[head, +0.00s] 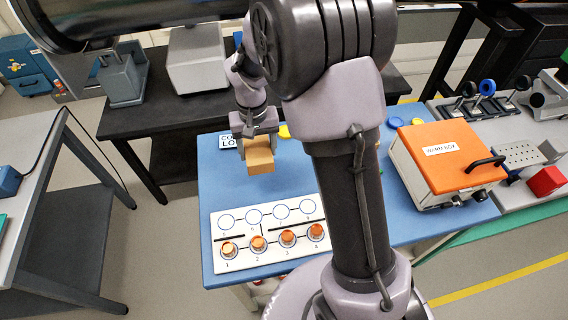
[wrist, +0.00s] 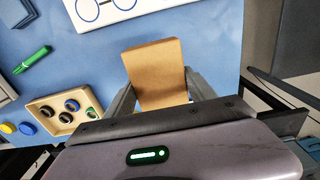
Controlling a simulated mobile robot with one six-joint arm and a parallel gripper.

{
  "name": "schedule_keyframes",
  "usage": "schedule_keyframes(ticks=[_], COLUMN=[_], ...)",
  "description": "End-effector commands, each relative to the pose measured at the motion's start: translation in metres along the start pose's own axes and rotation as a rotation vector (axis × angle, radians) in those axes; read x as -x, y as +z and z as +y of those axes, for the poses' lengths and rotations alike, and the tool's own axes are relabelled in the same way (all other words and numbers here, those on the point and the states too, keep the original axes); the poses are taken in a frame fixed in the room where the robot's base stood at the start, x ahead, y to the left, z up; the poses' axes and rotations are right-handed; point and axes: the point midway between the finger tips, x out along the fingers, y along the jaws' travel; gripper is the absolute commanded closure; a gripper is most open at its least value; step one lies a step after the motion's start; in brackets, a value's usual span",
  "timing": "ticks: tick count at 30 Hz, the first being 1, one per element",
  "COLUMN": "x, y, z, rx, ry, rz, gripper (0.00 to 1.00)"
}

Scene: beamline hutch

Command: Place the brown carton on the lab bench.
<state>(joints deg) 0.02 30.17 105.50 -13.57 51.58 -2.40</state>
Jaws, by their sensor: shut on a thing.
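The brown carton (head: 260,157) is in my gripper (head: 256,133), with a gripper finger on each side of it. In the wrist view the carton (wrist: 156,72) sits upright between the two fingers, over the blue top. In the head view it appears over the back left part of the blue-topped bench (head: 213,180). I cannot tell whether its underside touches that top. A black-topped table (head: 150,120) stands behind and a grey-topped table (head: 35,150) stands at the left; which one is the lab bench is not marked.
On the blue top lie a white board (head: 268,240) with orange pegs, an orange-lidded box (head: 445,155) and blue and yellow discs (head: 396,122). The wrist view shows a tray of round parts (wrist: 45,112) and a green marker (wrist: 32,60). The black table has clear room.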

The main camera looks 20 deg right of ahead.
Motion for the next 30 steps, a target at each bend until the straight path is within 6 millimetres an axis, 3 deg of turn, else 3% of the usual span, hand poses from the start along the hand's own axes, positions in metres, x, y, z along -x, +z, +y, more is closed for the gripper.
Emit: schedule_keyframes(ticks=[3,11,22,23,25,30], x=[-0.034,-0.086,-0.090,-0.089,-0.089,-0.089], y=[0.001,0.001,0.000,0.000,0.001,0.001], z=[0.000,0.000,0.000,0.000,0.000,0.000], rx=[-0.001,-0.001,-0.001,-0.001,-0.001,-0.001], ry=[0.001,0.001,0.000,0.000,0.000,0.000], rz=[-0.004,-0.003,-0.001,-0.001,-0.001,-0.001], gripper=[0.93,0.93,0.93,0.31,0.17,0.15])
